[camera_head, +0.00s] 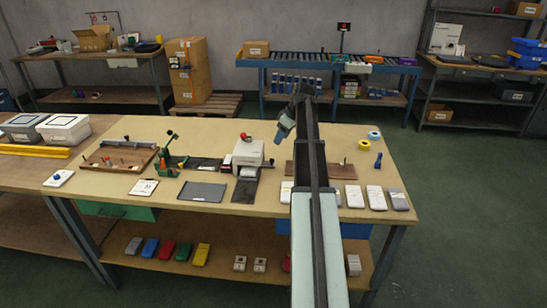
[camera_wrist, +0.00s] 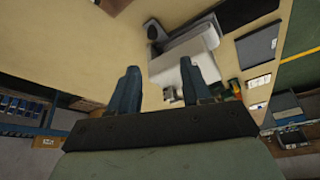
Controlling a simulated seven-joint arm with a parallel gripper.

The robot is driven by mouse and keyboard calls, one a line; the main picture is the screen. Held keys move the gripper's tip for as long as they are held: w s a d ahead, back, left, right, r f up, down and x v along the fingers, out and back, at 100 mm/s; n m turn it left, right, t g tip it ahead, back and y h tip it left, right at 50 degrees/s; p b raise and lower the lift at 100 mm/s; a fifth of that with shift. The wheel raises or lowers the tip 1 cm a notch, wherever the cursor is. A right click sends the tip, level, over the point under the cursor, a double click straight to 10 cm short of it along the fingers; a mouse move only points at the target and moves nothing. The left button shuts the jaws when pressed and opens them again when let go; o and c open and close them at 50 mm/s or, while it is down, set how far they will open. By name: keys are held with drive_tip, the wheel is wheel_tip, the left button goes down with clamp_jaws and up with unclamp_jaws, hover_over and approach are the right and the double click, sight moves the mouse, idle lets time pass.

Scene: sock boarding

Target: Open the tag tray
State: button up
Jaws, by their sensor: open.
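I cannot tell for sure which part is the tag tray. A white machine (camera_head: 247,153) with a red knob stands mid-table, with a grey part at its front above a dark mat (camera_head: 244,190). The white machine also shows in the wrist view (camera_wrist: 183,52), beyond my fingertips. My gripper (camera_head: 281,137) is up in the air over the table, to the right of the white machine. In the wrist view my gripper (camera_wrist: 158,80) has its two blue fingers wide apart with nothing between them. My arm hides part of the table.
A green hand tool (camera_head: 168,158) and a wooden board with pegs (camera_head: 118,158) are to the left. A grey mat (camera_head: 202,191) lies at the front. Several white and grey packs (camera_head: 375,197) line the right front. Under the tabletop are a green drawer (camera_head: 118,211) and a blue one (camera_head: 354,230).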

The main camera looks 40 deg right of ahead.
drive_tip(key=d, duration=0.1)
approach(272, 159)
drive_tip(key=x, duration=0.8)
idle(0.3)
clamp_jaws()
idle(0.3)
